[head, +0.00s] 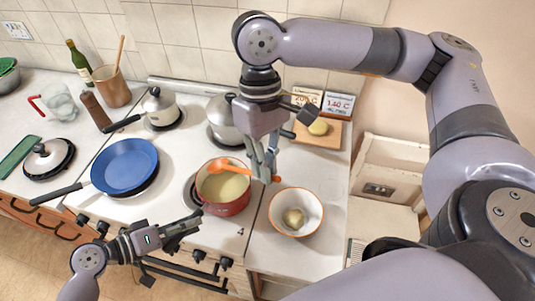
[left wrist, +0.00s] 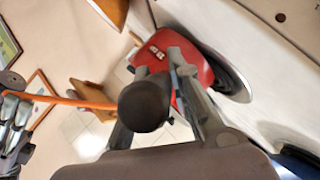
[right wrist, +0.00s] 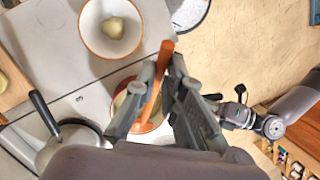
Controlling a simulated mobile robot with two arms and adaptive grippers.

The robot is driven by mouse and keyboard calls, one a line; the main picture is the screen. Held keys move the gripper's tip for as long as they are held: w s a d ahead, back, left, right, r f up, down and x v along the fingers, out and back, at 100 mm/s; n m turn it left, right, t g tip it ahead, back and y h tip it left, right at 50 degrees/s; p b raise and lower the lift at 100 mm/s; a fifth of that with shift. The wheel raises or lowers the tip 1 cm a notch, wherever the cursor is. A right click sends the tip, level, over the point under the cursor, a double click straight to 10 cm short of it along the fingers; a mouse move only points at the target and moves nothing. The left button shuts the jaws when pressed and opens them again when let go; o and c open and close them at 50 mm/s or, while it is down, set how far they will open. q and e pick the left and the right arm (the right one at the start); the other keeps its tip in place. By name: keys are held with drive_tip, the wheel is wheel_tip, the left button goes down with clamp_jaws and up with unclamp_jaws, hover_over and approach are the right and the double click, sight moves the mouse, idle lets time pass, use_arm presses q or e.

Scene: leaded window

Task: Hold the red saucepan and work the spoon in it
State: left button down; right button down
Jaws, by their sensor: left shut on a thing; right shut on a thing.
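The red saucepan (head: 232,207) stands on the front right of the hob, with pale yellow contents. Its red side shows in the left wrist view (left wrist: 192,68). My left gripper (head: 192,222) is shut on its dark handle, whose rounded end (left wrist: 145,103) shows between the fingers. The orange spoon (head: 236,168) leans in the saucepan, its head at the back left of the pan. My right gripper (head: 268,170) is shut on the spoon's shaft above the pan's right side. The spoon (right wrist: 158,75) passes between its fingers in the right wrist view.
A white bowl (head: 296,231) with an orange rim and a pale lump inside stands right of the pan. A blue frying pan (head: 124,167) is to the left. Two lidded grey pots (head: 159,108) (head: 222,127) stand behind. A wooden board (head: 318,138) lies at the back right.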

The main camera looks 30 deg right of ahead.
wheel_tip(320, 180, down, 10)
idle(1.1)
drive_tip(key=shift+w+a+r, duration=0.1)
drive_tip(key=shift+w+a, duration=0.15)
drive_tip(key=shift+w, duration=0.65)
drive_tip(key=shift+w+a, duration=0.25)
drive_tip(key=shift+w, duration=0.6)
idle(1.5)
drive_tip(key=shift+s, duration=0.25)
drive_tip(key=shift+r, duration=0.1)
drive_tip(key=shift+s+d+r, duration=0.1)
drive_tip(key=shift+s+r, duration=0.05)
drive_tip(key=shift+r, duration=5.5)
